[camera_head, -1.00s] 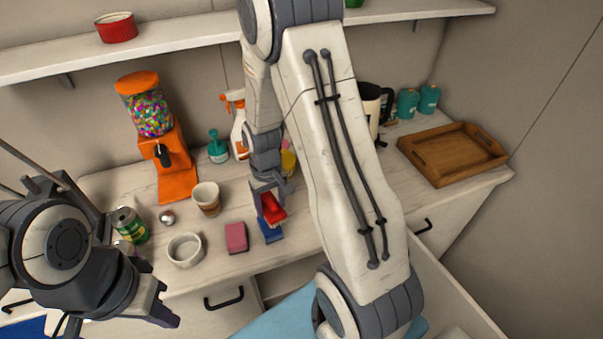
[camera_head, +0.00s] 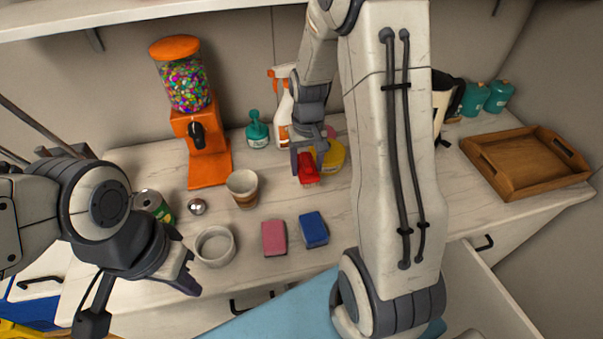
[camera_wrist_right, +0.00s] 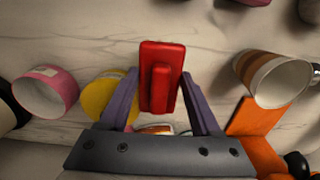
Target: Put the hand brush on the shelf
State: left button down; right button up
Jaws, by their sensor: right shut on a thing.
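The red hand brush (camera_head: 308,170) is held in my right gripper (camera_head: 305,160), above the counter and behind the blue sponge. In the right wrist view the brush (camera_wrist_right: 161,75) sits between the two purple fingers, its raised grip towards the camera, and my right gripper (camera_wrist_right: 160,100) is shut on it. The shelf (camera_head: 110,20) runs along the wall at the top; only its front edge and underside show. My left gripper (camera_head: 183,270) is at the counter's front left, apart from the brush; its jaw opening is unclear.
On the counter (camera_head: 345,205) are a gumball machine (camera_head: 203,140), a spray bottle (camera_head: 284,105), a cup (camera_head: 243,188), a bowl (camera_head: 215,246), a pink sponge (camera_head: 274,238), a blue sponge (camera_head: 314,229) and a wooden tray (camera_head: 530,165). A drawer (camera_head: 490,300) stands open at front right.

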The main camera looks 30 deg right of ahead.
jog(key=shift+w+a+f, duration=0.55)
jog(key=shift+w+a, duration=0.05)
jog(key=shift+a, duration=0.15)
jog(key=shift+f+p, duration=0.45)
jog(key=shift+f, duration=1.65)
jog(key=shift+f, duration=0.2)
jog(key=o, duration=1.4)
jog(key=shift+o, duration=0.2)
jog(key=shift+r, duration=0.15)
